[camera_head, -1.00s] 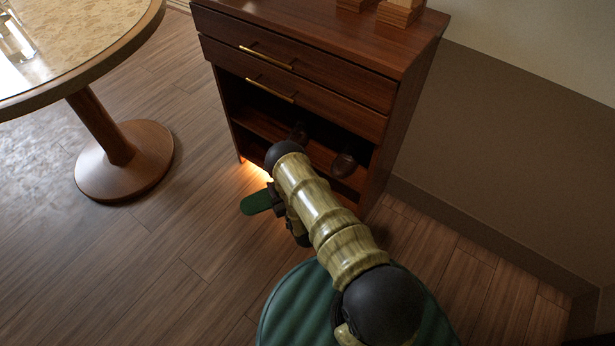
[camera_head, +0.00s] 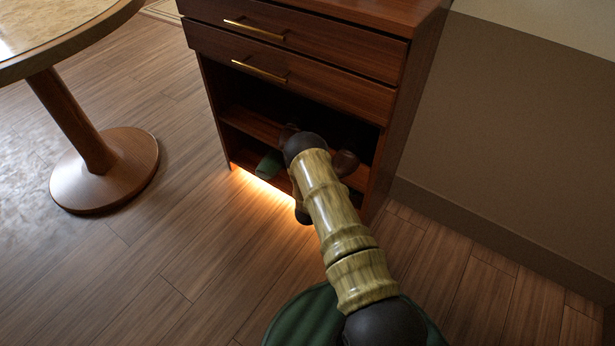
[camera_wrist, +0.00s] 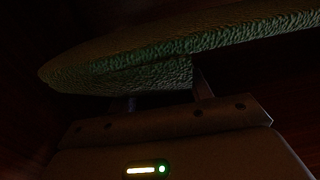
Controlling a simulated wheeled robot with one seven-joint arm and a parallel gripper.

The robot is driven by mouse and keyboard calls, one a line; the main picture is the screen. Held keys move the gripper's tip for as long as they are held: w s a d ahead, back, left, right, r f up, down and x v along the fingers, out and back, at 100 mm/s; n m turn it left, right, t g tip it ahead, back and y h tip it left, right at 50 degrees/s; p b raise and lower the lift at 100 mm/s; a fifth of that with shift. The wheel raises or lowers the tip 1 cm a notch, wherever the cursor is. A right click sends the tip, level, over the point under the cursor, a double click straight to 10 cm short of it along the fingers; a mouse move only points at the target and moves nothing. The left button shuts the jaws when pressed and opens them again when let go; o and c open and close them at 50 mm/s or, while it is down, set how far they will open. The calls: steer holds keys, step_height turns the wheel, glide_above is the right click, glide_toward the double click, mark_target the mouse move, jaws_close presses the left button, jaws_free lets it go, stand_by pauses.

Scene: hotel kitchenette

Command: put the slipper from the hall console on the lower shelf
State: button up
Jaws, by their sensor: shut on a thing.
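The green slipper (camera_head: 268,164) shows at the open front of the wooden console (camera_head: 395,105), left of my arm's end. My gripper (camera_wrist: 165,94) is shut on the slipper, which fills the upper part of the dark wrist view (camera_wrist: 125,66). In the head view my arm hides the gripper and part of the slipper. The console's open bay has a shelf board (camera_head: 246,122) and a lower shelf (camera_head: 243,165) near the floor, mostly in shadow. I cannot tell whether the slipper touches a shelf.
A dark brown shoe (camera_head: 346,163) sits in the bay just right of my arm. Two closed drawers with brass handles (camera_head: 258,70) are above the bay. A round table (camera_head: 105,172) stands at left. Floor between is clear; a wall (camera_head: 510,130) is at right.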

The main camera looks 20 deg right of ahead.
steer(key=shift+g, duration=0.3)
step_height(320, 180, down, 6)
steer(key=b, duration=0.4)
steer(key=shift+f, duration=0.15)
steer(key=shift+f+b, duration=1.35)
steer(key=shift+f, duration=0.55)
steer(key=shift+f, duration=0.1)
steer(key=o, duration=1)
steer(key=shift+c, duration=0.2)
